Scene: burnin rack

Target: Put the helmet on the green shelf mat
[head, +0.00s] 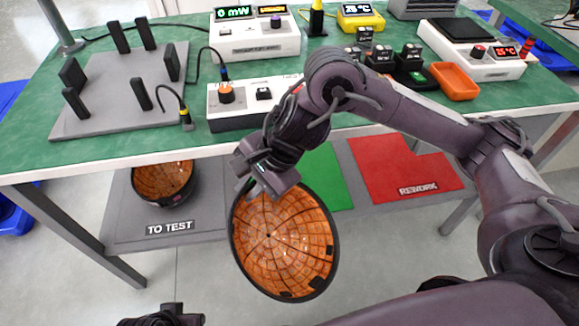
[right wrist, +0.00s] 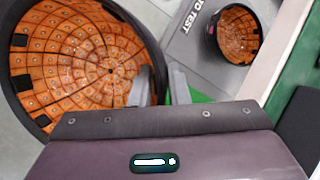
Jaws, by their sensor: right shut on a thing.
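A helmet (head: 283,245), a dark-rimmed bowl with an orange tiled inside, hangs from my right gripper (head: 262,188), its open side toward the head camera. The right gripper is shut on its rim; the helmet also fills the upper left of the right wrist view (right wrist: 85,60). It is in front of the lower shelf, clear of it as far as I can tell. The green shelf mat (head: 325,178) lies on that shelf behind it, partly hidden by the arm and helmet. My left gripper (head: 165,316) shows only partly at the bottom edge; its fingers are unclear.
A second helmet (head: 163,182) sits on the grey "TO TEST" shelf area (head: 125,225). A red "REWORK" mat (head: 400,165) lies right of the green mat. The green tabletop (head: 60,150) above carries instruments and a grey fixture plate (head: 130,90); its front edge overhangs the shelf.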

